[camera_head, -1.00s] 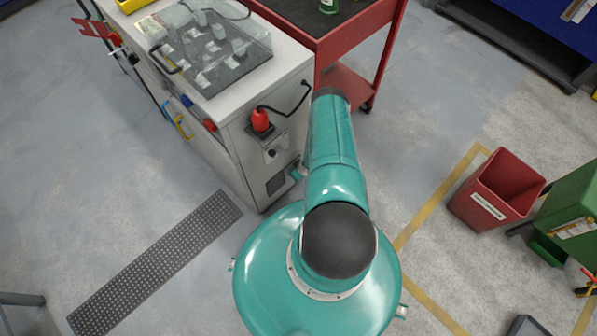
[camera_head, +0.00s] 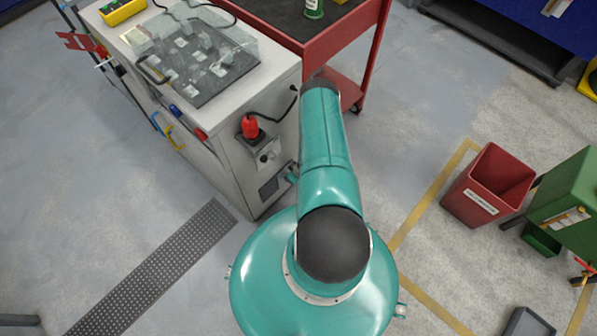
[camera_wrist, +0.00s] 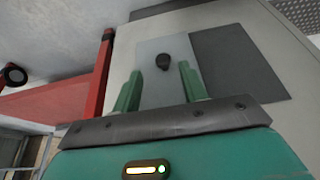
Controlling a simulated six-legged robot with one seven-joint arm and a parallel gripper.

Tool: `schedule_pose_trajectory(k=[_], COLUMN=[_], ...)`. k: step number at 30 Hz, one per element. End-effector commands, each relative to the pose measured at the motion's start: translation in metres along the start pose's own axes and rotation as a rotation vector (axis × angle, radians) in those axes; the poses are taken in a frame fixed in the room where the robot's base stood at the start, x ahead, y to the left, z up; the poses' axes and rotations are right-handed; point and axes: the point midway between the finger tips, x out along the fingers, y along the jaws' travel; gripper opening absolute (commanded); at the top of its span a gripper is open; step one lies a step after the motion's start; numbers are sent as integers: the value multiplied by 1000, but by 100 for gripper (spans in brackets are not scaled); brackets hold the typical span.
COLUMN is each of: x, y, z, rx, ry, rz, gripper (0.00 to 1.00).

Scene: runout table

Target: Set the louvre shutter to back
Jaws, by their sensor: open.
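The louvre shutter appears to be the dark grey panel (camera_wrist: 235,63) beside a pale plate (camera_wrist: 180,88) on the cabinet's end face; I cannot make out slats or its setting. A small dark knob (camera_wrist: 163,62) stands on the pale plate. In the head view the dark panel (camera_head: 269,188) is low on that face, partly beside my arm. My gripper (camera_wrist: 160,69) is open and empty, its two green fingers pointing at the plate on either side of the knob, as seen in the wrist view. I cannot tell whether they touch anything. In the head view my arm mostly hides the gripper.
The white cabinet (camera_head: 228,170) carries a clear-covered tray and a red plug (camera_head: 250,127) with a black cable. A red trolley (camera_head: 345,42) stands close behind. A red bin (camera_head: 487,185) and a green box (camera_head: 567,195) are at right. Floor between arm and bin is clear.

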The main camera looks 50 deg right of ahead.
Motion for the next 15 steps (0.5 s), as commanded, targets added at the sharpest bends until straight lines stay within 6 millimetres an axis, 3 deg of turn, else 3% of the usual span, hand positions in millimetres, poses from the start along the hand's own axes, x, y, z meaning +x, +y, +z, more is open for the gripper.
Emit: schedule_pose_trajectory(k=[9, 15], x=[-65, -95], y=[1, 1], z=[-1, -1], rx=[0, -1], ry=[0, -1], rz=[2, 2], gripper=[43, 43])
